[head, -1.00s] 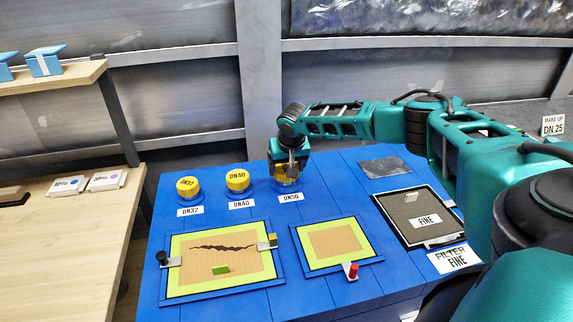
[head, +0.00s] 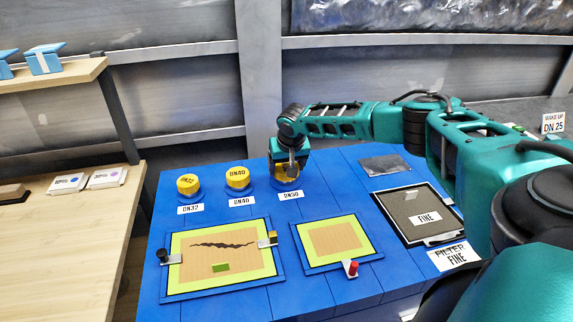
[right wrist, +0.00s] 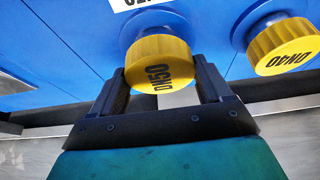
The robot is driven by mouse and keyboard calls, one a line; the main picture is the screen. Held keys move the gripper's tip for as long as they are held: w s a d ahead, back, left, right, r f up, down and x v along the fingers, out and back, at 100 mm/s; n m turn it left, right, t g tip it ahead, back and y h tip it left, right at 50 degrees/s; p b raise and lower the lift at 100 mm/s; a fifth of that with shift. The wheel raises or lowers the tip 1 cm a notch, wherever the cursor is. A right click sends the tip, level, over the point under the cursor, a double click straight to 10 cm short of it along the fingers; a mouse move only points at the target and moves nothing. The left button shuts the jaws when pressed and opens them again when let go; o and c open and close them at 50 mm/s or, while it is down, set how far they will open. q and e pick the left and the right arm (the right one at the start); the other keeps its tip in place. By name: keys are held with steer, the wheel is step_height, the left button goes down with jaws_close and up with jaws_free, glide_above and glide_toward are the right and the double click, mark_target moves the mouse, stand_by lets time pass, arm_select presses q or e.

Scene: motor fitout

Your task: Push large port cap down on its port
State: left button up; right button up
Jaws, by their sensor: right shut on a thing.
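The large yellow cap marked DN50 (right wrist: 160,66) sits between the two fingers of my right gripper (right wrist: 160,72) in the right wrist view. The fingers are shut on its sides. In the head view the cap (head: 286,174) is at the blue port behind the DN50 label (head: 291,195), with my right gripper (head: 289,165) over it from above. Part of the cap is hidden by the gripper, and I cannot tell whether it is fully seated. My left gripper is not in view.
Yellow caps DN40 (head: 237,176) and DN32 (head: 188,184) sit on ports to the left. Framed panels with yellow-green borders (head: 221,257) lie in front on the blue bench. A dark FINE filter frame (head: 416,212) lies at right. A wooden table (head: 60,240) stands at far left.

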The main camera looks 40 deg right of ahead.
steer(key=shift+f, duration=0.15)
steer(key=o, duration=0.9)
steer(key=shift+o, duration=0.2)
steer(key=p+v, duration=0.2)
steer(key=v, duration=1.1)
